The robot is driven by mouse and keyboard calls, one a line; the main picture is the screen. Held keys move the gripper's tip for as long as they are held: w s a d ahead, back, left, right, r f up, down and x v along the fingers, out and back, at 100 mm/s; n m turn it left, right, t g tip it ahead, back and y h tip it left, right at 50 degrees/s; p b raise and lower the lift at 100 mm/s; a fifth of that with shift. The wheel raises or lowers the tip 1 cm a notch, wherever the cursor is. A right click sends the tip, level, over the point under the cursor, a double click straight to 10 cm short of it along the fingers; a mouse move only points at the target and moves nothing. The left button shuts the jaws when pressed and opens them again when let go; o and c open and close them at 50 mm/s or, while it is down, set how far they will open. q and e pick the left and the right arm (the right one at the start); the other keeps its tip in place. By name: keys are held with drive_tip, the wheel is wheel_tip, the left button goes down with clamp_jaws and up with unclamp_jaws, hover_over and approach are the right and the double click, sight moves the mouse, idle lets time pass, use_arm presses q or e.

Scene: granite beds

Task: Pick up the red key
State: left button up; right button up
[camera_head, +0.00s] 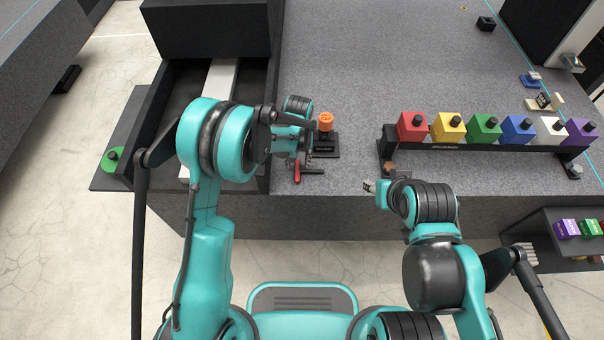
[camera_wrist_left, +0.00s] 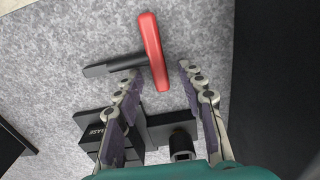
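The red key (camera_head: 297,173) lies on the grey granite top beside the black base with the orange knob. In the left wrist view the key (camera_wrist_left: 153,50) shows a long red handle and a dark shaft pointing left. My left gripper (camera_head: 294,158) is above the granite close to the key. Its two fingers (camera_wrist_left: 160,72) are apart, with the lower end of the red handle between their tips in the picture; contact cannot be made out. My right gripper (camera_head: 371,188) is near the granite's front edge, away from the key, and too small to read.
An orange knob (camera_head: 326,121) stands on a black base (camera_head: 327,150) close to my left gripper. A dark open drawer (camera_head: 253,130) is to the left. A black rack (camera_head: 455,147) with several coloured blocks stands to the right. The granite behind is largely clear.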

use_arm(q)
clamp_jaws()
